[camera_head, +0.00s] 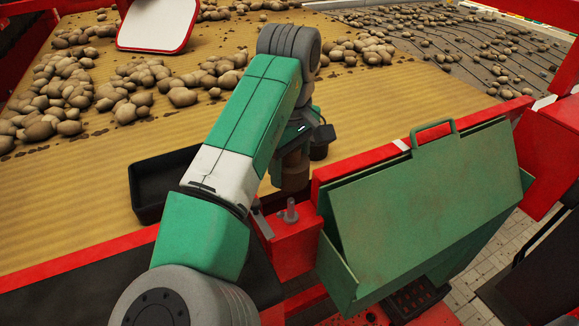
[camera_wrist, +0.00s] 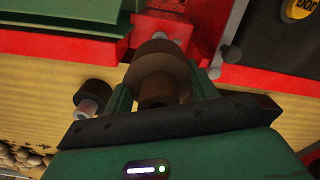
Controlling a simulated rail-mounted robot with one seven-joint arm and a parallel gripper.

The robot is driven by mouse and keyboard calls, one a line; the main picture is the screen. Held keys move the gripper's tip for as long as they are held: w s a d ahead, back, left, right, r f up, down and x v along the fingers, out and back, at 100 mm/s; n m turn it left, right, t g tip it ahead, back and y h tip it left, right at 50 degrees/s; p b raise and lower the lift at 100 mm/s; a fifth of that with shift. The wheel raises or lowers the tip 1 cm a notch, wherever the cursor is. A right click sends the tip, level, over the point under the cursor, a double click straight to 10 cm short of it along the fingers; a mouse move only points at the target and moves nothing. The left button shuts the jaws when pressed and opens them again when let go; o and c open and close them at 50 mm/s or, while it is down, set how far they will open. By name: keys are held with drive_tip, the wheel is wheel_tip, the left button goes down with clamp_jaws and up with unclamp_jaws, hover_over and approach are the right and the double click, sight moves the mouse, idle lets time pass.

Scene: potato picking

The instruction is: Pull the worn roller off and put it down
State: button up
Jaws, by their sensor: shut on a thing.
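My gripper (camera_wrist: 160,92) is shut on a brown, worn-looking roller (camera_wrist: 158,66), with one green finger on each side of it. In the head view the roller (camera_head: 295,176) hangs below my gripper (camera_head: 294,158), partly hidden by my arm, just behind the red bracket (camera_head: 294,246). A grey upright peg (camera_head: 290,212) stands on that bracket. In the wrist view a grey stub shows right behind the roller; I cannot tell whether the roller still touches it. A second, dark roller-like piece with a pale core (camera_wrist: 92,98) shows at lower left.
An empty-looking black tray (camera_head: 150,208) lies left of my gripper. A green hopper with a lid (camera_head: 425,200) stands close on the right. Potatoes (camera_head: 130,95) lie on the tan belt (camera_head: 60,215) behind. A white-faced panel (camera_head: 155,25) stands at the back.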

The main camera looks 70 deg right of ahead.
drive_tip(key=shift+r, duration=0.85)
drive_tip(key=shift+r, duration=0.1)
drive_tip(key=shift+r, duration=1.35)
drive_tip(key=shift+r, duration=0.1)
drive_tip(key=shift+r, duration=1.45)
